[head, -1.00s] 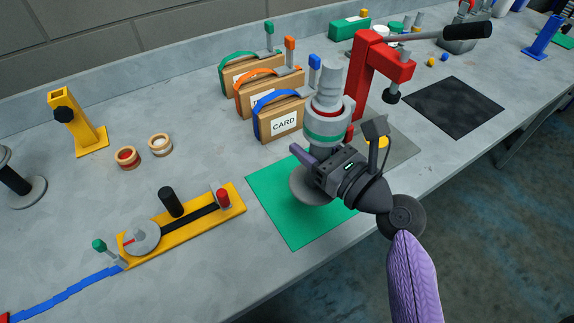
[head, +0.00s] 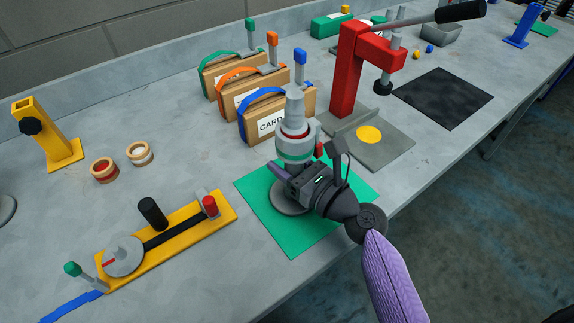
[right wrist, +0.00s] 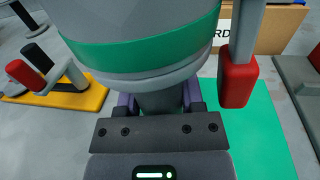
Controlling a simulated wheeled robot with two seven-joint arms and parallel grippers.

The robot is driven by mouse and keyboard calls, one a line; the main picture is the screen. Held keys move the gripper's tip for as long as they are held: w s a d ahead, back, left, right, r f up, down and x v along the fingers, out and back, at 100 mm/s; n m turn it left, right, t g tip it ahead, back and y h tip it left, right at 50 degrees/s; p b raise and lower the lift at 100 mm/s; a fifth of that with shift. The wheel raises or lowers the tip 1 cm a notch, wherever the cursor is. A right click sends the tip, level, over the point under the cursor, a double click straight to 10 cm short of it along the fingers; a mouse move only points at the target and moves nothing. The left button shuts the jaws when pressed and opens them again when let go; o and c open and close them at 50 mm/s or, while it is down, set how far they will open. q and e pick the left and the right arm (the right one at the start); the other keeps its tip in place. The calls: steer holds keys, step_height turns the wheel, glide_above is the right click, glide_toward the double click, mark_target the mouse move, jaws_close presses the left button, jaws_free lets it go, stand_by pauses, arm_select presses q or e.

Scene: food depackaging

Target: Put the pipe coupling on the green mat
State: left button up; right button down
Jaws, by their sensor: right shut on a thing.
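The pipe coupling (head: 296,150) is a grey, upright, stepped cylinder with a green band, a red part and a wide round grey base. It is above the green mat (head: 338,215), with its base over the mat's left-middle part; I cannot tell whether the base touches. My right gripper (head: 283,174) is shut on the coupling's narrower neck below the green band. In the right wrist view the coupling (right wrist: 150,50) fills the top, between purple fingers, with its red part at the right. My left gripper is not in view.
A yellow fixture with a dial (head: 165,245) stands left of the mat. Cardboard boxes with coloured straps (head: 267,122) stand behind it. A red press (head: 350,70) on a grey plate stands behind right. A black mat (head: 445,98) lies farther right. The mat's front part is clear.

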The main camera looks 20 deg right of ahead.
steer(key=c, duration=0.7)
jaws_free()
steer(key=shift+f, duration=0.15)
steer(key=o, duration=0.5)
steer(key=shift+s+d+r, duration=0.1)
steer(key=shift+s+r, duration=0.1)
steer(key=b+v, duration=0.1)
steer(key=v, duration=1)
steer(key=shift+s, duration=0.3)
steer(key=shift+d, duration=0.1)
